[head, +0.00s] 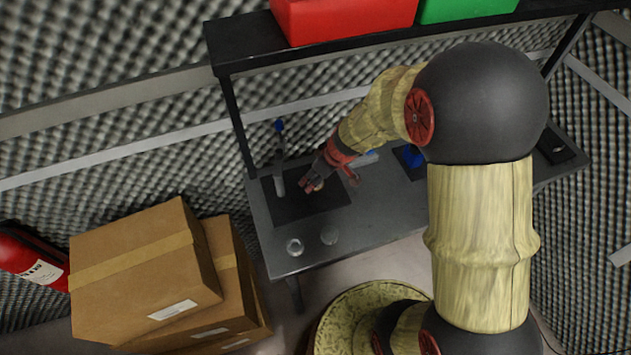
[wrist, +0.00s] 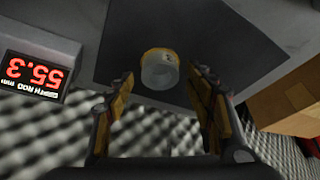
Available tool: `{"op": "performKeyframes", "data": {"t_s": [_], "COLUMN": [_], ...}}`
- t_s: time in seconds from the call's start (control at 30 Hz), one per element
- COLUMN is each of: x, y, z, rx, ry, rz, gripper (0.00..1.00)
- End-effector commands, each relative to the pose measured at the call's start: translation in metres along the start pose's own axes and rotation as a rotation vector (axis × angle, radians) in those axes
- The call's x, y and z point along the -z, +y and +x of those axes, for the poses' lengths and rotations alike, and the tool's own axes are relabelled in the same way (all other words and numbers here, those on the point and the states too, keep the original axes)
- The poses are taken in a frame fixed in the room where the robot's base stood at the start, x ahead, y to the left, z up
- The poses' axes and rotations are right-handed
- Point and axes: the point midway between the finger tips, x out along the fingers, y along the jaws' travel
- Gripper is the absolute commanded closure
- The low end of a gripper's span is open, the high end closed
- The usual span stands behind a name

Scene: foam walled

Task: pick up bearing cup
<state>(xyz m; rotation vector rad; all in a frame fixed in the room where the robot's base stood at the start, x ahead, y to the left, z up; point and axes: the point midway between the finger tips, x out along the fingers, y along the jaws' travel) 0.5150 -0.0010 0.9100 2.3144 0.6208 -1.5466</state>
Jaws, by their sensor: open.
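A small round cup, which looks like the bearing cup (wrist: 160,74), is pale with a yellow-orange edge and stands on a dark mat (wrist: 225,40) in the wrist view. My gripper (wrist: 160,84) is open, with one finger on each side of the cup in that view. I see a gap on both sides and no clear contact. In the head view my gripper (head: 318,177) is low over the dark mat (head: 302,207) on the bench. There the cup is mostly hidden by the fingers, with only a small pale-orange bit showing.
An upright grey post (head: 280,180) stands left of my gripper. Cardboard boxes (head: 145,270) stand left; a shelf (head: 240,60) spans above.

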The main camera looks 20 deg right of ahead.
Motion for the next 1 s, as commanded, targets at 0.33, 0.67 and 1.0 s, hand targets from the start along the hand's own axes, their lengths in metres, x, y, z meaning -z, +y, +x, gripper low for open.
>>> {"op": "performKeyframes", "data": {"t_s": [0.33, 0.67, 1.0], "x": [-0.0001, -0.0001, 0.0001], "y": [-0.0002, -0.0002, 0.0000], "z": [-0.0003, -0.0003, -0.0004], "rx": [0.000, 0.000, 0.000], "ry": [0.000, 0.000, 0.000], "rz": [0.000, 0.000, 0.000], "gripper": [0.63, 0.82, 1.00]}}
